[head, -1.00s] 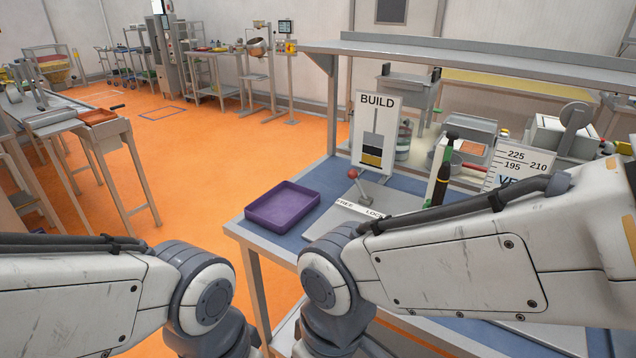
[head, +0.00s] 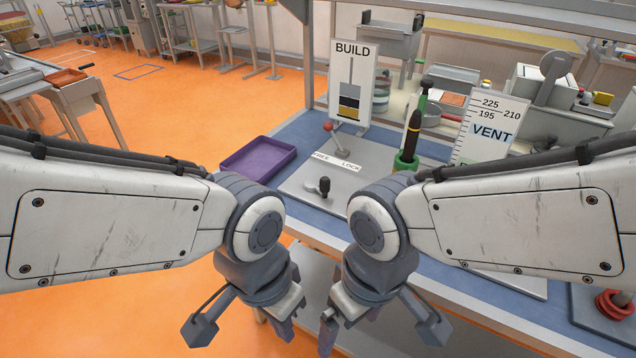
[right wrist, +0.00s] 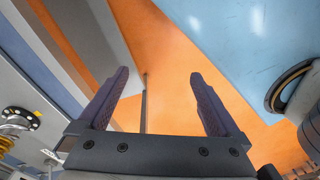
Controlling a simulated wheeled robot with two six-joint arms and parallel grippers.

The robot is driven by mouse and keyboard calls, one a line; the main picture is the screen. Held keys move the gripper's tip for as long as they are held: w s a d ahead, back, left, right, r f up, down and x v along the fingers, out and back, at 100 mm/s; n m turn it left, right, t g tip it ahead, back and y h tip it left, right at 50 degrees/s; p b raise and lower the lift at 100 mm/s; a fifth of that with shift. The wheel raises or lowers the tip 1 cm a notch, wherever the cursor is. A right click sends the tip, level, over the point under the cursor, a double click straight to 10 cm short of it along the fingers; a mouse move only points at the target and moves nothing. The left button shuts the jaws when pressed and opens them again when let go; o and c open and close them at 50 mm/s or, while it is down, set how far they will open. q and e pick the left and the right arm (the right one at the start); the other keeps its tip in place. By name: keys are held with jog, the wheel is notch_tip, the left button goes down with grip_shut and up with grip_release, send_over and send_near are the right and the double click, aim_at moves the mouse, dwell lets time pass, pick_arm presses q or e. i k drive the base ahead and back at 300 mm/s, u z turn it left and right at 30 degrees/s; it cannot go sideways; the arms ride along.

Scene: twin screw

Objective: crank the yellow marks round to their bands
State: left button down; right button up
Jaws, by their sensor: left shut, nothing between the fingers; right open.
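A small crank with a black knob (head: 324,186) stands on a grey plate (head: 296,187) on the bench. Behind it is a red-knobbed lever (head: 328,127) by a FREE/LOCK label (head: 337,161). The BUILD sign (head: 352,60) carries a gauge with a yellow band. The VENT sign (head: 490,130) has a scale with 195, 210 and 225. I cannot make out yellow marks on a crank; my right arm hides part of the bench. My left gripper (head: 284,328) is shut and empty, low before the bench. My right gripper (right wrist: 157,78) is open and empty beside it.
A purple tray (head: 258,160) sits at the bench's left. A dark bottle-like tool (head: 412,130) stands in a green holder (head: 405,162). Red rings (head: 612,305) lie at the right. The blue bench edge is just beyond my grippers; orange floor lies open to the left.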

aim_at(323, 186)
jog(key=k, duration=0.45)
jog(key=u, duration=0.85)
jog(key=i, duration=1)
jog(key=z, duration=0.75)
